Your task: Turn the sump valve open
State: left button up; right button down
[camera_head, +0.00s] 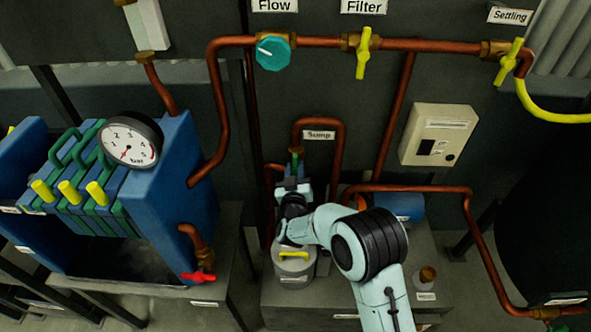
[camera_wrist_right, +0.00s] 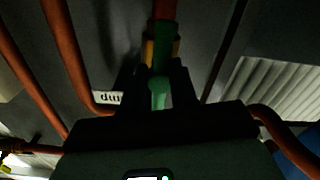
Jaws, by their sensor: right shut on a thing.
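The sump valve shows as a small green handle (camera_head: 294,161) below a brass fitting on the copper pipe, under the "Sump" label (camera_head: 319,135). My right gripper (camera_head: 293,176) comes up from below and hides most of the handle. In the right wrist view, the dark fingers of my right gripper (camera_wrist_right: 158,88) are shut on the green handle (camera_wrist_right: 159,92), one on each side. The handle there looks roughly in line with the pipe above it. My left gripper is not in view.
Copper pipes (camera_head: 341,160) run close to the right of my gripper. A grey lidded pot with a yellow handle (camera_head: 293,271) stands just below. A blue filter press with a pressure gauge (camera_head: 130,139) is at left, and a beige box (camera_head: 438,135) is on the wall at right.

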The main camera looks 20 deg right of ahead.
jog(key=shift+d+r, duration=0.1)
jog(key=c, duration=0.9)
grip_release()
jog(key=shift+w, duration=0.1)
jog(key=v, duration=1.3)
jog(key=shift+s, duration=0.25)
